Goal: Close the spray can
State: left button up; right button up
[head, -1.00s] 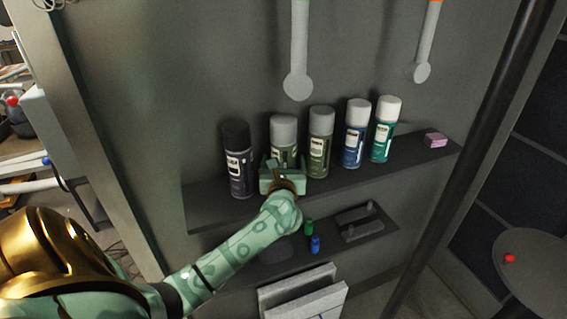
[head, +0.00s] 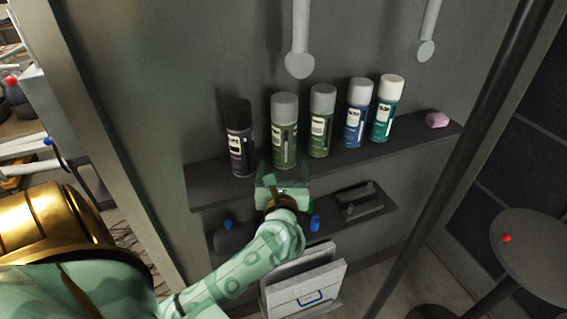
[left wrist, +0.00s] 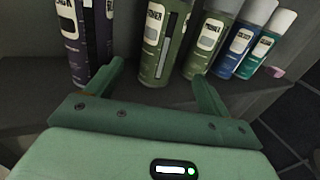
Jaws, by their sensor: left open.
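Several spray cans stand upright in a row on a dark shelf (head: 215,188). From left they are a dark purple can (head: 240,150) with a dark top, an olive can (head: 284,140) with a grey cap, a second green can (head: 320,130), a blue can (head: 355,125) and a teal can (head: 384,120). My left gripper (head: 284,180) is open and empty, just in front of and below the olive can. In the left wrist view its two fingers (left wrist: 160,85) point toward the olive can (left wrist: 160,45), which shows between them, apparently apart from both. My right gripper is out of view.
A pink block (head: 437,120) lies at the shelf's right end. A lower shelf holds a blue bottle (head: 315,222) and a dark tray (head: 360,202). A dark pole (head: 450,150) stands at the right, near a round table (head: 540,250). A grey tool (head: 299,55) hangs above.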

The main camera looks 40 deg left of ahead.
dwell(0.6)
pick_arm(q)
jog(key=w+d+f+m+t+h, duration=0.1)
jog(key=d+f+m+t+h, duration=0.3)
jog(key=m, duration=0.9)
jog(key=d+m+t+h, duration=0.3)
jog(key=d+m+h, duration=0.2)
jog(key=d+m, duration=0.5)
jog(key=s+d+f+m+g+h, duration=0.1)
jog(key=s+f+m+g+h, duration=0.15)
jog(key=f+m, duration=0.6)
jog(key=s+f+m+g+h, duration=0.15)
jog(key=f+m+g, duration=0.25)
jog(key=f, duration=0.9)
jog(key=s+a+f+m+g, duration=0.2)
jog(key=s+f+m+g, duration=0.7)
jog(key=s+f, duration=1.5)
jog(key=s+a+f+m+g, duration=0.1)
jog(key=s+g, duration=0.1)
jog(key=s, duration=0.5)
jog(key=s+f+m+g+y, duration=0.1)
jog(key=s+m+g, duration=0.1)
jog(key=s, duration=0.5)
jog(key=shift+s+a+f, duration=0.25)
jog(key=shift+s+a, duration=0.1)
jog(key=shift+s, duration=0.05)
